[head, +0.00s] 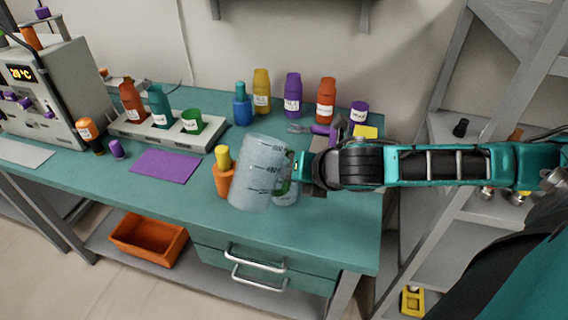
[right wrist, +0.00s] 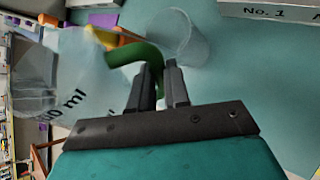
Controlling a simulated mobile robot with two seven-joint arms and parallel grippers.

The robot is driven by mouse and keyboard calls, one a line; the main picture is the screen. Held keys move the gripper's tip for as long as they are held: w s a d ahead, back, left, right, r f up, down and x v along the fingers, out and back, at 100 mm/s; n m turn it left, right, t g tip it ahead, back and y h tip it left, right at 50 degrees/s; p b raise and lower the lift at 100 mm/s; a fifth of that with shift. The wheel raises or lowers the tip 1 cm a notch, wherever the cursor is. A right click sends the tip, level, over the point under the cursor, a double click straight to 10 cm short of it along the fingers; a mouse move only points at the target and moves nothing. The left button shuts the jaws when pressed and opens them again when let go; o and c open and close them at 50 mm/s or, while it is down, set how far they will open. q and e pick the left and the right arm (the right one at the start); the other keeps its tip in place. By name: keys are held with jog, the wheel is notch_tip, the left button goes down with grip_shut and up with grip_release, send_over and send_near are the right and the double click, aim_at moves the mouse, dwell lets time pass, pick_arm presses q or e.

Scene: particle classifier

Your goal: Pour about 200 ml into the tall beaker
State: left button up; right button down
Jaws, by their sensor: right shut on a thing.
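A large translucent jug (head: 256,180) with dark volume marks is held above the front of the teal bench, tilted slightly with its top to the right. My right gripper (head: 300,170) is shut on its green handle (right wrist: 135,55); the jug body (right wrist: 70,85) fills the left of the right wrist view. A clear beaker (head: 287,197) stands on the bench, mostly hidden behind the jug; it also shows in the right wrist view (right wrist: 180,38), beyond the handle. I cannot tell how much either vessel contains. My left gripper is out of view.
An orange bottle with a yellow top (head: 223,180) stands just left of the jug. Several coloured bottles (head: 292,97) line the back. A purple mat (head: 165,166) lies to the left. The bench front right is clear.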

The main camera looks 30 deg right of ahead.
jog(key=shift+w+d+r, duration=0.1)
jog(key=shift+r, duration=0.05)
jog(key=shift+r+m+g+y, duration=0.2)
jog(key=shift+m+g+y, duration=0.15)
jog(key=shift+y, duration=0.45)
dwell(1.1)
jog(key=shift+s+a+f+m+g+y, duration=0.1)
jog(key=shift+a+f+m+g+y, duration=0.2)
jog(key=shift+f, duration=0.35)
jog(key=shift+s+a+f+m+g+y, duration=0.15)
jog(key=shift+f+y, duration=0.25)
jog(key=shift+f, duration=0.25)
dwell(0.8)
jog(key=shift+s+a+r+y, duration=0.1)
jog(key=shift+a+r+y, duration=0.15)
jog(key=shift+y, duration=0.45)
dwell(2.0)
jog(key=shift+f+h, duration=0.15)
jog(key=shift+h, duration=0.15)
jog(key=n+h, duration=0.1)
jog(key=d+r+t+h, duration=0.1)
jog(key=shift+w+r+n+h, duration=0.2)
jog(key=shift+r+n+h, duration=0.05)
jog(key=shift+n+h, duration=0.15)
